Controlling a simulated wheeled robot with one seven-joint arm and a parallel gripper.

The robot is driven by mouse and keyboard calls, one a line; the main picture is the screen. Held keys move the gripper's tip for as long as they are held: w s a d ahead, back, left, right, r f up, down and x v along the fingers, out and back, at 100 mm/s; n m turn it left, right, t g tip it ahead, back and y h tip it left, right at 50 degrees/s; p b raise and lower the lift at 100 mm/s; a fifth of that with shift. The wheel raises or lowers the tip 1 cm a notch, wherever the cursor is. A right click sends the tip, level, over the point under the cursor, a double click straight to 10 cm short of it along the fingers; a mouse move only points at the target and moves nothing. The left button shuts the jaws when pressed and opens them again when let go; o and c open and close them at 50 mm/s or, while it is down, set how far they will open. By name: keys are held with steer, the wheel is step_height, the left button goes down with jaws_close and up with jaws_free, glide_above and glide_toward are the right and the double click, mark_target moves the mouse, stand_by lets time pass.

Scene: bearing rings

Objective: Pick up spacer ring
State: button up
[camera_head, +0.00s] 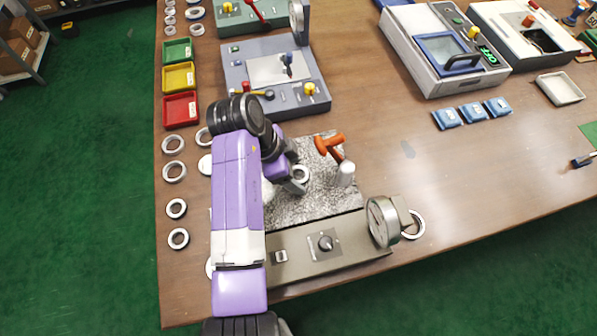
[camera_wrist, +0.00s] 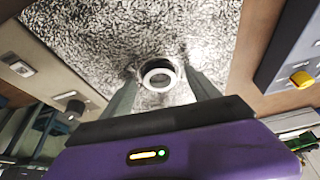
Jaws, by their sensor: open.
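A pale metal ring, apparently the spacer ring (camera_head: 301,173), lies on the speckled granite plate (camera_head: 325,205) of the measuring stand. In the wrist view the ring (camera_wrist: 147,80) shows as a bright white band around a dark centre. My gripper (camera_head: 294,182) is over the plate beside the ring, pointing down. In the wrist view my gripper (camera_wrist: 161,73) is open, with one grey finger on each side of the ring. I see a gap between the ring and each finger; the height of the fingertips above the plate is hard to tell.
On the stand are an orange-handled lever (camera_head: 329,144), a white post (camera_head: 346,174) and a dial gauge (camera_head: 383,221). Several loose rings lie left of my arm, one of them at the front (camera_head: 178,238). A grey-blue machine (camera_head: 275,85) stands behind. The table's right front is mostly clear.

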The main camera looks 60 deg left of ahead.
steer(key=c, duration=1.5)
jaws_close()
steer(key=shift+r, duration=0.1)
